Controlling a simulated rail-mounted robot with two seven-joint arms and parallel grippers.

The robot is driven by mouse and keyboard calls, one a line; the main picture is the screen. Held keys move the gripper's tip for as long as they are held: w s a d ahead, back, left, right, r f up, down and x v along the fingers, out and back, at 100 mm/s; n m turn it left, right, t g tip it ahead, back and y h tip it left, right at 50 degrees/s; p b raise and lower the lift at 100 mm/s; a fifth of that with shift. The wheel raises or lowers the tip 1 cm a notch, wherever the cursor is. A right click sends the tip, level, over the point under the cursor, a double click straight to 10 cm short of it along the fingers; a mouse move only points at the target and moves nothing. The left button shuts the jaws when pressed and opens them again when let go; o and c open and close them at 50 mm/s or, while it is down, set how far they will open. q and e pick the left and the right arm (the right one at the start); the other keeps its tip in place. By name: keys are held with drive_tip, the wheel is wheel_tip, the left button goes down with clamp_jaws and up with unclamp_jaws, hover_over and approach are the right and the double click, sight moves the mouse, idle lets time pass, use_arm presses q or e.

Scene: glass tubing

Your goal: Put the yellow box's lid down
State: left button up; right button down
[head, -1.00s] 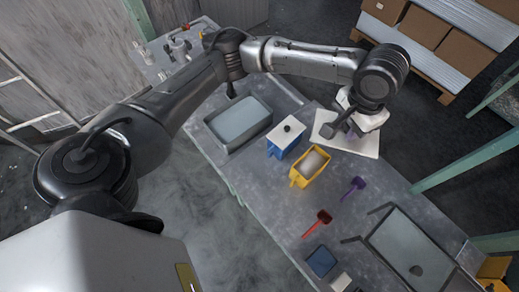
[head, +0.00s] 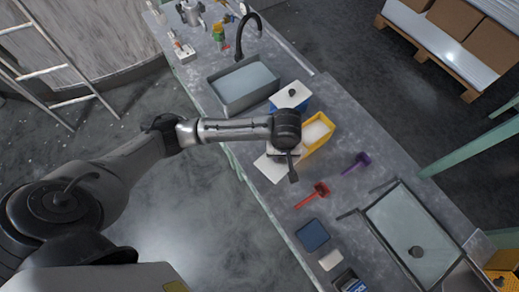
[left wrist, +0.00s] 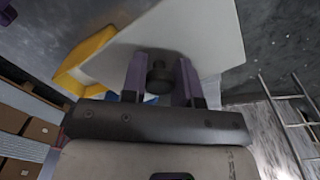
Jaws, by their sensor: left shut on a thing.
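The yellow box (head: 318,132) stands on the workbench, open at the top, partly hidden by my left wrist. Its white lid (head: 268,168) is on the near left side of the box, partly under my wrist. In the left wrist view, my left gripper (left wrist: 160,80) is shut on the lid's dark knob (left wrist: 159,78), with a purple finger on each side. The white lid (left wrist: 200,35) spreads out beyond the fingers, and the yellow box (left wrist: 80,65) shows behind it at the left. I cannot tell whether the lid touches the bench. My right gripper is not in view.
A blue box with its own white lid (head: 290,92) stands just behind the yellow box. A grey basin (head: 243,85) is behind that. Red (head: 314,194) and purple (head: 357,162) scoops lie to the right. A dark blue pad (head: 312,235) lies toward the front edge.

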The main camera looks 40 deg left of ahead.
use_arm(q)
drive_tip(key=s+f, duration=0.1)
drive_tip(key=f, duration=0.1)
drive_tip(key=f+n+b, duration=0.1)
drive_tip(key=f, duration=0.2)
drive_tip(key=s+f+n, duration=0.1)
drive_tip(key=f, duration=0.1)
drive_tip(key=shift+s+a+f+b, duration=0.2)
drive_tip(key=shift+s+f+b, duration=0.1)
drive_tip(key=shift+f+b, duration=0.1)
drive_tip(key=b, duration=0.4)
approach(260, 153)
drive_tip(key=shift+s+d+f, duration=0.4)
drive_tip(key=shift+d+f, duration=0.1)
drive_tip(key=shift+d, duration=0.05)
drive_tip(key=shift+s+d+f, duration=0.35)
drive_tip(key=shift+d+f, duration=0.2)
drive_tip(key=shift+d, duration=0.05)
drive_tip(key=shift+w+a+f, duration=0.25)
drive_tip(key=shift+a, duration=0.3)
wheel_tip(260, 153, down, 4)
drive_tip(key=shift+f+b, duration=0.1)
drive_tip(key=shift+b, duration=1.1)
drive_tip(key=o, duration=0.9)
